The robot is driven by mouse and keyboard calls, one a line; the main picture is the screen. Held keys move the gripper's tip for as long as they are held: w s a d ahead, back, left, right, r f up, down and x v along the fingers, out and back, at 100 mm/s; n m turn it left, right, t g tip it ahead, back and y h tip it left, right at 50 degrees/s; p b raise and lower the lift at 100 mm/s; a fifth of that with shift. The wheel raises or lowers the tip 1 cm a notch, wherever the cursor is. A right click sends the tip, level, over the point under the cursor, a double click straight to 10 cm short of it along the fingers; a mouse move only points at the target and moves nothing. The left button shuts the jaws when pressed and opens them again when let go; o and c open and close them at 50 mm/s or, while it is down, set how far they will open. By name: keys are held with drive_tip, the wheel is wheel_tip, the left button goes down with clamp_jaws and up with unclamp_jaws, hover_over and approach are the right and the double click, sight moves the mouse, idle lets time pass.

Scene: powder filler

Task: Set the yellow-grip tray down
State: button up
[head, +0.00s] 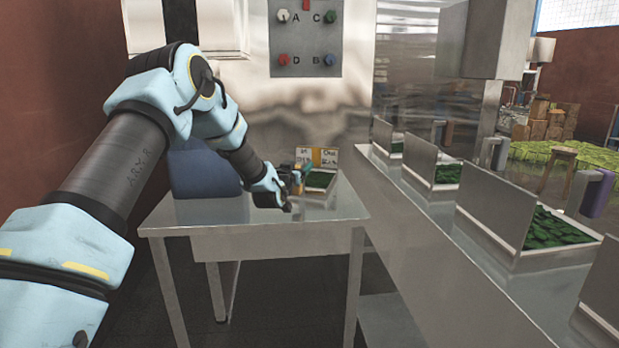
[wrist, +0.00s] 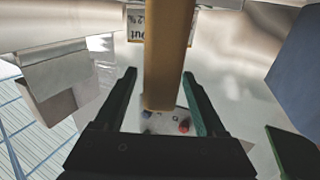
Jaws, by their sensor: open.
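The yellow-grip tray (head: 320,180) sits on the metal table, near its back right. It holds green contents, and an upright panel with white labels and a yellow stripe stands at its back. My gripper (head: 288,178) is at the tray's left side. In the wrist view, the yellow-brown grip (wrist: 168,50) runs between the two fingers of my gripper (wrist: 159,74). The fingers are apart, with a gap visible on both sides of the grip. The tray's underside contact is too small to make out.
The metal table (head: 250,245) has bare room at its front. A counter (head: 420,215) to the right carries several similar trays with green contents and upright panels. A knob panel (head: 305,40) is on the back wall.

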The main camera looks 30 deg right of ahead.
drive_tip(key=shift+x, duration=1.25)
drive_tip(key=shift+c, duration=0.3)
clamp_jaws()
drive_tip(key=shift+r, duration=0.1)
